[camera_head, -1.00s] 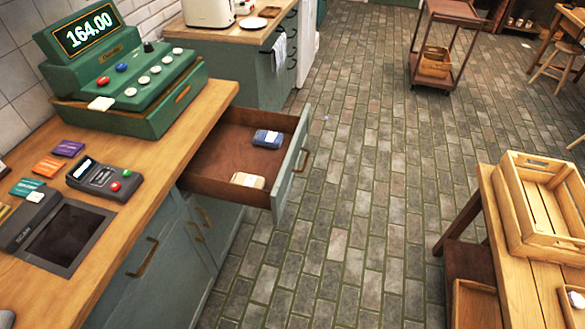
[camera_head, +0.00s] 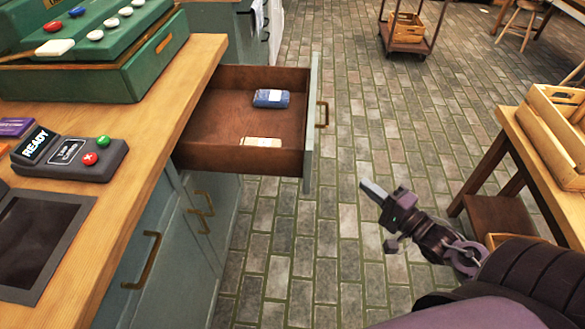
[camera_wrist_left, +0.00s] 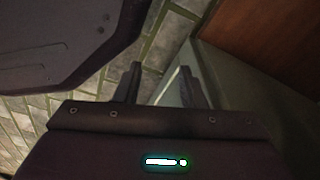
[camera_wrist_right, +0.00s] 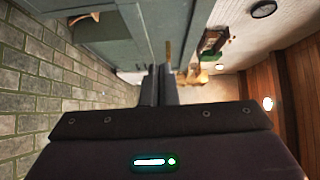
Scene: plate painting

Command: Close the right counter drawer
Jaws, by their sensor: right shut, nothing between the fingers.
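The counter drawer (camera_head: 222,140) stands pulled well out from the counter. Its brown box shows a blue packet (camera_head: 271,98) and a cream packet (camera_head: 260,143) lying inside. Its grey-green front (camera_head: 312,125) carries a brass handle (camera_head: 323,115). My right gripper (camera_head: 374,191) is shut and empty over the floor, to the right of the drawer front and apart from it. Its closed fingers also show in the right wrist view (camera_wrist_right: 159,85). My left gripper is outside the head view. In the left wrist view (camera_wrist_left: 159,88) its fingers are apart with nothing seen between them.
The wooden counter (camera_head: 150,115) holds a green cash register (camera_head: 120,65), a card terminal (camera_head: 70,158) and a dark screen (camera_head: 40,235). A wooden table with a crate (camera_head: 555,125) stands at the right. A trolley (camera_head: 408,38) is farther back. Brick floor between is clear.

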